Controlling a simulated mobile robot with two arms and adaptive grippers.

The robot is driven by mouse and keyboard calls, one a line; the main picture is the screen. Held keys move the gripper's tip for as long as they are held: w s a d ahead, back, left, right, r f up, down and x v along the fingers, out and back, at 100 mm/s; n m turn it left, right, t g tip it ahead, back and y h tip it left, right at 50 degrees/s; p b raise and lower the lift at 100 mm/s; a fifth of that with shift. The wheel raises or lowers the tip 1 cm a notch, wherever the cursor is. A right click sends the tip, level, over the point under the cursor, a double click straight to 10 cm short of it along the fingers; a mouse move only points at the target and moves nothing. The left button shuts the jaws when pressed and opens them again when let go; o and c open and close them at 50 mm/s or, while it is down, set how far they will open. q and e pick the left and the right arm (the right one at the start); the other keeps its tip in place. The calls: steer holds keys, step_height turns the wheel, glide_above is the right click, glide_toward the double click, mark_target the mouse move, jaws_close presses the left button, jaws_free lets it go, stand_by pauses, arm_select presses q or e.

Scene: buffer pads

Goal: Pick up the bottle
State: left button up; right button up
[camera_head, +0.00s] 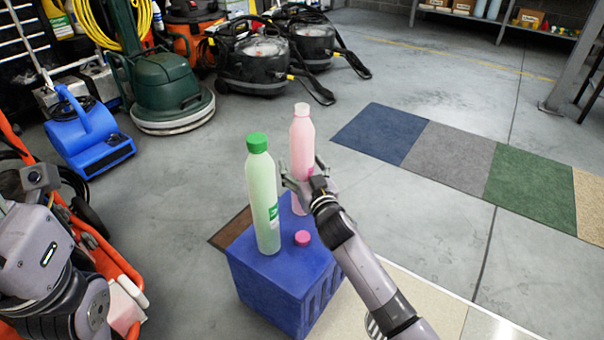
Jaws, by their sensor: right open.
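A pink bottle (301,142) with a pale cap stands upright on a blue crate-like box (265,293). A pale green bottle (264,205) with a green cap stands upright in front of it, to the left, on the same box. My right gripper (303,170) is open at the pink bottle, with a finger showing on each side of its lower body. I cannot tell whether the fingers touch it. My left arm shows at the left edge, but its gripper fingers are not visible.
A small pink cap (302,238) lies on the box top. Blue, grey, green and tan mats (440,155) lie on the floor at right. A blue blower (90,140), a green floor machine (165,85) and black vacuums (255,60) stand behind. An orange frame is near my left arm.

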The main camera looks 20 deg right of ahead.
steer(key=c, duration=1.3)
steer(key=shift+r, duration=0.15)
steer(key=shift+c, duration=0.4)
steer(key=shift+r, duration=0.2)
